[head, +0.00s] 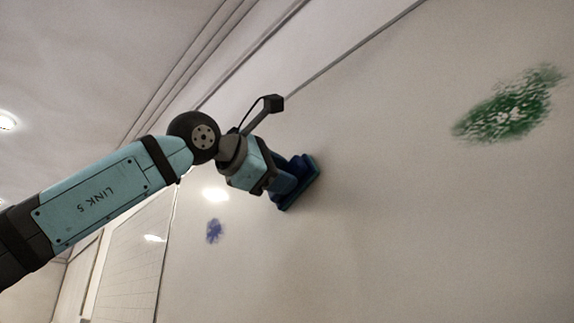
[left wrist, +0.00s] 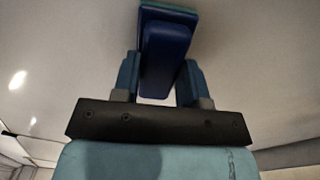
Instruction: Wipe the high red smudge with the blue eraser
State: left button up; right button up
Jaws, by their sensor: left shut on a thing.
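My left gripper (head: 272,176) is raised high at the whiteboard and is shut on the blue eraser (head: 300,186). In the left wrist view the eraser (left wrist: 165,50) sits between the two fingers of the gripper (left wrist: 160,82). Its wide pad end faces the white board surface (head: 390,200) and appears to be against it or very close; contact is hard to tell. No red smudge shows in either view; any part behind the eraser and gripper is hidden. My right gripper is not in view.
A large green smudge (head: 509,104) is on the board at the upper right. A small purple smudge (head: 214,230) is lower left of the eraser. A board with grid lines (head: 135,262) is at lower left. The board between eraser and green smudge is clear.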

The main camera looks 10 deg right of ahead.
pick_arm(q)
jog(key=w+a+p, duration=0.1)
jog(key=w, duration=0.1)
jog(key=w+a+p, duration=0.1)
jog(key=w+a, duration=0.1)
jog(key=shift+w, duration=0.1)
dwell(0.4)
jog(key=shift+f, duration=0.1)
jog(key=shift+b+v, duration=1.25)
jog(key=shift+v, duration=1.65)
jog(key=shift+b+v, duration=0.55)
jog(key=shift+v, duration=1)
